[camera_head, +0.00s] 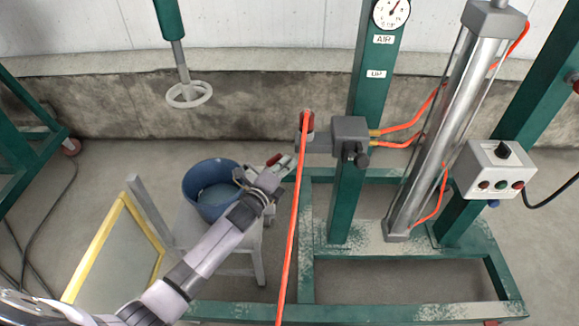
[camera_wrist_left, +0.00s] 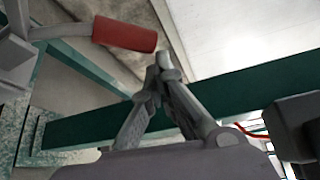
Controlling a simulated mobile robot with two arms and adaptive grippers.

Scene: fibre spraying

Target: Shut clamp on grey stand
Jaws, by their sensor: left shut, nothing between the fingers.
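My left gripper (camera_head: 279,176) is beside the hanging orange hose, at the end of my arm from the lower left. Its fingers (camera_wrist_left: 165,68) are together and empty in the left wrist view. The clamp's red handle (camera_wrist_left: 125,33) sticks out from a grey metal bracket (camera_wrist_left: 18,45) at the upper left, close to the fingertips; I cannot tell whether they touch. A small red part (camera_head: 273,160) shows by the gripper in the head view. My arm and gripper hide much of the clamp and its mounting, so its lock state is unclear. My right gripper is not seen.
A blue bucket (camera_head: 211,188) stands on a grey stool (camera_head: 190,228) under my wrist. An orange hose (camera_head: 292,220) hangs just right of the gripper. A green post (camera_head: 347,205) with a grey valve block (camera_head: 349,132) stands to the right. A yellow-edged panel (camera_head: 85,262) is at lower left.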

